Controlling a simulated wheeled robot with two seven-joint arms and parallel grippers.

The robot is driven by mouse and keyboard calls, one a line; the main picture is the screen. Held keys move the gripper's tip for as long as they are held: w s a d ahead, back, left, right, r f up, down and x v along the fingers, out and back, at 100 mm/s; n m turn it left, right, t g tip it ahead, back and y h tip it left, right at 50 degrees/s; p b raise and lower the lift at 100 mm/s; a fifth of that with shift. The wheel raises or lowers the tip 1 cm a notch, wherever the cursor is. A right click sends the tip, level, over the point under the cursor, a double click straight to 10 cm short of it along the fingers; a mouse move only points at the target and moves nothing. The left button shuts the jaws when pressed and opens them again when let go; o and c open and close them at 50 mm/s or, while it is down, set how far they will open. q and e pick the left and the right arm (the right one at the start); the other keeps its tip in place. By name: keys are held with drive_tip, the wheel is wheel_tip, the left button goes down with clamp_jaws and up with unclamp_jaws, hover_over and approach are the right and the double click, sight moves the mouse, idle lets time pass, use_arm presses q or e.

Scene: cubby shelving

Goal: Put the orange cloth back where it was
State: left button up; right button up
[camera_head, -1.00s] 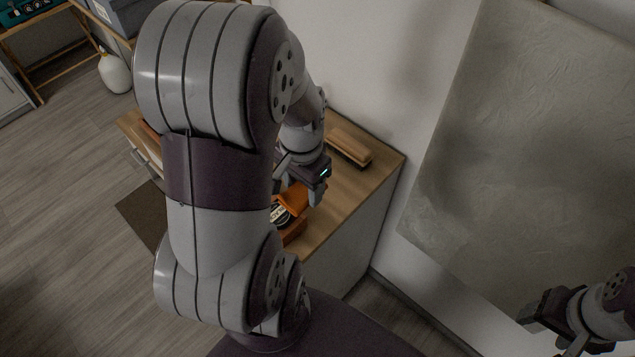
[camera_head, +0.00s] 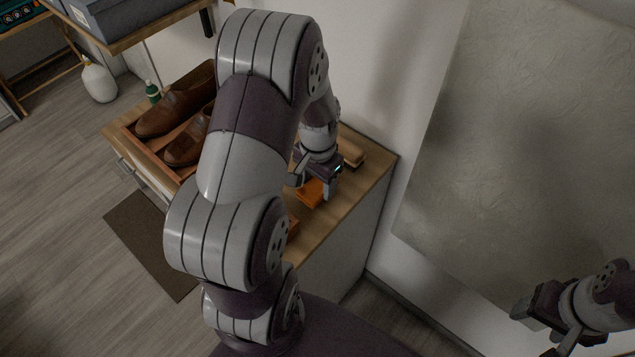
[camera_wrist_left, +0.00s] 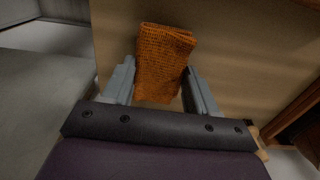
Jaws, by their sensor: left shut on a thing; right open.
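The orange cloth (camera_head: 311,192) is at my left gripper (camera_head: 313,190), over the wooden top of the cabinet (camera_head: 345,205). In the left wrist view the cloth (camera_wrist_left: 163,62) is a folded, coarse-woven piece between the two fingers of my left gripper (camera_wrist_left: 160,85), which is shut on it. I cannot tell whether the cloth touches the wood below. My right gripper (camera_head: 530,312) is open and empty at the lower right, away from the cabinet.
Brown shoes (camera_head: 172,108) sit in a wooden tray (camera_head: 143,150) on the cabinet's left part. A brush (camera_head: 351,152) lies near the wall. A green bottle (camera_head: 152,92) stands behind the shoes. My left arm hides the cabinet's middle.

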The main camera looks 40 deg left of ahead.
sight(318, 183)
use_arm(q)
drive_tip(key=shift+w+a+f, duration=0.1)
drive_tip(key=shift+w+f, duration=0.05)
drive_tip(key=shift+f, duration=0.45)
drive_tip(key=shift+f, duration=0.1)
drive_tip(key=o, duration=0.9)
drive_tip(key=shift+f, duration=0.1)
drive_tip(key=shift+o, duration=0.2)
wheel_tip(318, 183, up, 12)
drive_tip(key=s+d+f, duration=0.1)
drive_tip(key=s+d, duration=0.2)
drive_tip(key=d, duration=0.2)
drive_tip(key=s+d+t, duration=0.1)
drive_tip(key=s+d, duration=0.2)
drive_tip(key=d, duration=0.3)
drive_tip(key=shift+d+f+n+p, duration=0.2)
drive_tip(key=shift+f+n+p, duration=0.15)
drive_tip(key=shift+n+p, duration=0.05)
drive_tip(key=shift+s, duration=0.1)
